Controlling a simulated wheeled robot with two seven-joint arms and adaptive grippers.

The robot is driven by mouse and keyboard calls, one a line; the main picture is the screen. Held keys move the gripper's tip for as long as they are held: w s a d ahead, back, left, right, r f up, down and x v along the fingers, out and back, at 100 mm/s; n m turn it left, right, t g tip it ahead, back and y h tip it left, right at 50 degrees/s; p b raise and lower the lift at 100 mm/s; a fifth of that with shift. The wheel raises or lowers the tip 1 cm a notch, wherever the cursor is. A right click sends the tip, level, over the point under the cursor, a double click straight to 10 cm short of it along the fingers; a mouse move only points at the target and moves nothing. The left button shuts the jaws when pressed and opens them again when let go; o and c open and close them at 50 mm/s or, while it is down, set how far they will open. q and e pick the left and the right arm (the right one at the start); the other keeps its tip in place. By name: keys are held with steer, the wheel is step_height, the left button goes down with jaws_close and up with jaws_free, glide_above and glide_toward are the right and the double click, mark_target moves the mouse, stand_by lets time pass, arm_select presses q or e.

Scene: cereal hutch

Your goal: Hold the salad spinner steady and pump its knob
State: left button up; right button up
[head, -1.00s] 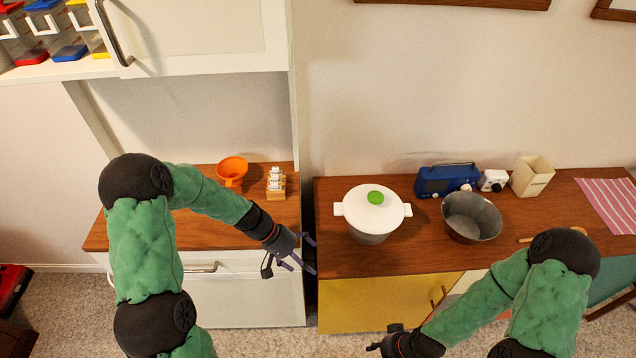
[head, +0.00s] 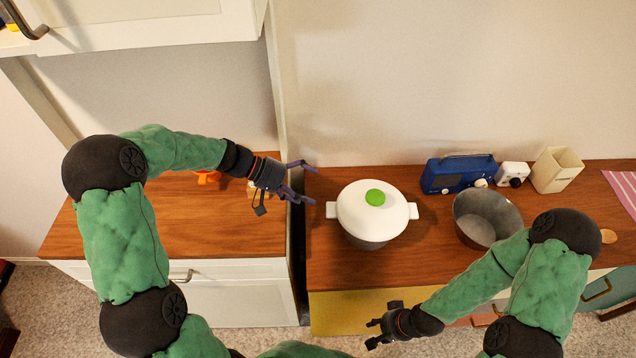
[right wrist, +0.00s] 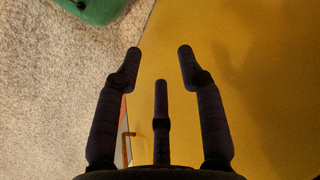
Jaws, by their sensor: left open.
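The salad spinner (head: 367,225) stands upright on the right-hand wooden counter, with a white lid, a white handle on each side and a dark lower bowl. Its green knob (head: 375,197) sits on top of the lid. My left gripper (head: 311,183) is open and empty, above the gap between the counters, just left of the spinner and apart from it. My right gripper (head: 372,334) is low in front of the yellow cabinet door. In the right wrist view my right gripper (right wrist: 160,60) has its fingers spread with nothing between them.
A grey metal bowl (head: 480,222) stands right of the spinner, near my right arm. Behind are a blue radio (head: 455,175), a small white device (head: 512,174) and a cream box (head: 556,170). The yellow door (head: 345,312) lies below the counter edge. A white cabinet hangs upper left.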

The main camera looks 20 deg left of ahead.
steer(key=s+r+g, duration=0.2)
steer(key=s+g, duration=0.4)
steer(key=s, duration=0.2)
step_height(320, 180, up, 29)
steer(key=t+h, duration=0.3)
steer(key=h, duration=0.4)
glide_above(389, 233)
steer(key=shift+r+m, duration=0.15)
steer(key=shift+m, duration=0.25)
arm_select(q)
steer(key=x, duration=1)
steer(key=shift+d+f, duration=0.25)
steer(key=shift+d, duration=0.1)
arm_select(e)
steer(key=w+a+r+t+y, duration=0.2)
steer(key=w+a+r, duration=0.3)
steer(key=r, duration=0.5)
steer(key=shift+w+a+r+m+t+y, duration=0.25)
steer(key=shift+w+y, duration=0.25)
steer(key=shift+w, duration=0.6)
